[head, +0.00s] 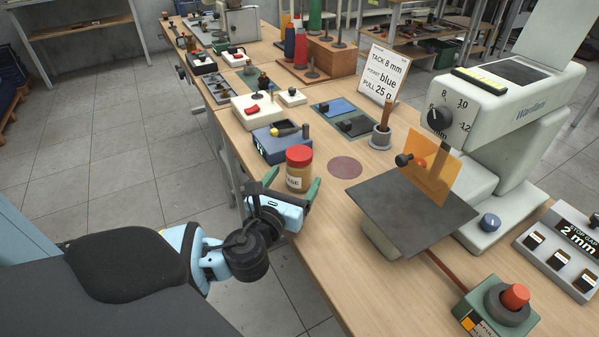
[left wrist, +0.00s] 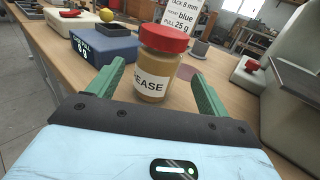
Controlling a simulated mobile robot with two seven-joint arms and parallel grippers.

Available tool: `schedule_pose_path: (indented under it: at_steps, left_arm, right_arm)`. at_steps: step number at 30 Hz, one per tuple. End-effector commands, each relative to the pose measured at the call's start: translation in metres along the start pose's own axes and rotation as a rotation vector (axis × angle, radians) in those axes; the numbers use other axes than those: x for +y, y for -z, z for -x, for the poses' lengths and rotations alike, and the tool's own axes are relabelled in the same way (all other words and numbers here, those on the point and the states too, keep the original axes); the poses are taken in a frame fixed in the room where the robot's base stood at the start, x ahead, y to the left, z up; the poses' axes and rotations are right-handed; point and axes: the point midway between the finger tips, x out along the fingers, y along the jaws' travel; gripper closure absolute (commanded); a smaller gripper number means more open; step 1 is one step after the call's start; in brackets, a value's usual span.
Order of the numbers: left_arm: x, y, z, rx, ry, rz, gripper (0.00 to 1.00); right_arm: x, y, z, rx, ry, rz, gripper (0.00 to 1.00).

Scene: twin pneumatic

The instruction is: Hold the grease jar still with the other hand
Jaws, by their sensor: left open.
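The grease jar (head: 299,169) stands upright on the wooden bench near its front left edge. It has a red lid, a tan body and a white label that ends in "EASE". It also shows in the left wrist view (left wrist: 155,75). My left gripper (head: 290,185) is open, with its green fingers on either side of the jar. In the left wrist view the fingers (left wrist: 155,85) show a gap to the jar on both sides, and the jar stands toward the fingertips. My right gripper is not in view.
A blue box (head: 282,145) stands close behind the jar. A dark round patch (head: 345,167) lies right of it. A grey cup with a wooden-handled tool (head: 381,138) and a large machine (head: 500,130) with a dark plate (head: 415,208) stand further right.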

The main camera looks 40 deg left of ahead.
Motion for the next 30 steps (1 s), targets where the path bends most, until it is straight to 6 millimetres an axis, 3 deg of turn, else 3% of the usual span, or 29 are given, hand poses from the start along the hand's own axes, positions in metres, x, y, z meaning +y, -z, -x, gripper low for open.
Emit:
schedule_pose_path:
  at_steps: [11,21,30]
  left_arm:
    - [0.001,0.001,-0.015,0.001,-0.001,0.000,0.21]
    - [0.003,0.002,-0.058,-0.001,-0.001,0.000,0.21]
    - [0.003,0.002,-0.063,0.001,0.001,0.001,0.21]
  right_arm:
    - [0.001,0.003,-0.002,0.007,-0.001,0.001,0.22]
    - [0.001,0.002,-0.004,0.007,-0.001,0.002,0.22]
    - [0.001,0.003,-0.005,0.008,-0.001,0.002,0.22]
